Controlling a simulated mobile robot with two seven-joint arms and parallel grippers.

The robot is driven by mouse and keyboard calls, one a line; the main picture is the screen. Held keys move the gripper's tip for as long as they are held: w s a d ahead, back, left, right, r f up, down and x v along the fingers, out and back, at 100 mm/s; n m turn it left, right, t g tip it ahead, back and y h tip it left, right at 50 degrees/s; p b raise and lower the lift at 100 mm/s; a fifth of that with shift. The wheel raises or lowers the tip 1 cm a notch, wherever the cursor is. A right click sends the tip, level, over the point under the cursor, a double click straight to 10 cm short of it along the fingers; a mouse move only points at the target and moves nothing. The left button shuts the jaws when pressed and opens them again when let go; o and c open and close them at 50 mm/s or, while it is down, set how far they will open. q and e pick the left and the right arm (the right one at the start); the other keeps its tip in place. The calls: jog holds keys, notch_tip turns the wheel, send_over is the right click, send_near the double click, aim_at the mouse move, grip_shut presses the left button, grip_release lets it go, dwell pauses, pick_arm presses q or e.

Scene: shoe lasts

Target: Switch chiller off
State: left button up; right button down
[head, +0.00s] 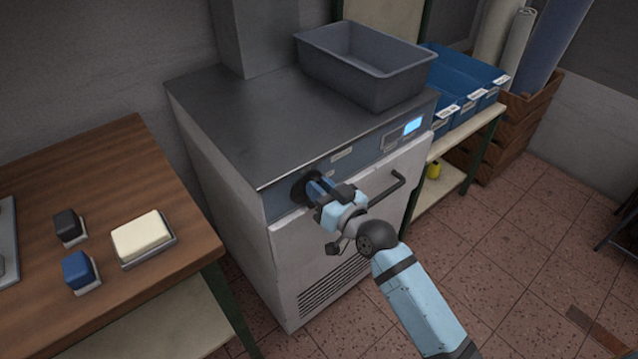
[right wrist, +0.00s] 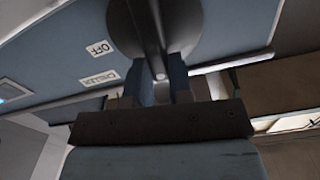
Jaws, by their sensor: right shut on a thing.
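The chiller (head: 240,110) is a grey metal cabinet with a blue-grey control strip along its front top edge. A dark round knob (head: 300,188) sits at the left end of that strip. My right gripper (head: 313,190) is at the knob, its blue fingers pointing into it. In the right wrist view, the gripper (right wrist: 163,75) is shut on the raised bar of the knob (right wrist: 178,28). A label reading OFF (right wrist: 99,49) and a label reading CHILLER (right wrist: 99,79) show on the panel beside it. My left gripper is not in view.
A grey bin (head: 365,68) stands on the chiller top. A lit display (head: 412,127) and a door handle (head: 388,190) are right of the knob. A wooden table (head: 110,180) with brushes and a cream block stands left. Tiled floor is open at right.

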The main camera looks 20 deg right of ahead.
jog(key=m+p, duration=0.2)
jog(key=shift+w+d+r+m, duration=0.1)
jog(key=shift+d+r+m, duration=0.05)
jog(key=shift+d+m, duration=0.2)
pick_arm(q)
jog(key=p, duration=0.2)
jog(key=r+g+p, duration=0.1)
jog(key=p, duration=0.1)
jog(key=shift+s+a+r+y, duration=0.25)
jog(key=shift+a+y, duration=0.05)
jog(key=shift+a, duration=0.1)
pick_arm(e)
jog(key=f+m, duration=0.1)
jog(key=m, duration=0.3)
jog(key=d+m, duration=0.1)
jog(key=m, duration=0.4)
jog(key=f+m, duration=0.1)
jog(key=m, duration=0.3)
jog(key=shift+w+d+f+m, duration=0.2)
jog(key=shift+w+f+m, duration=0.05)
jog(key=shift+w+f, duration=0.1)
jog(key=c, duration=1)
grip_release()
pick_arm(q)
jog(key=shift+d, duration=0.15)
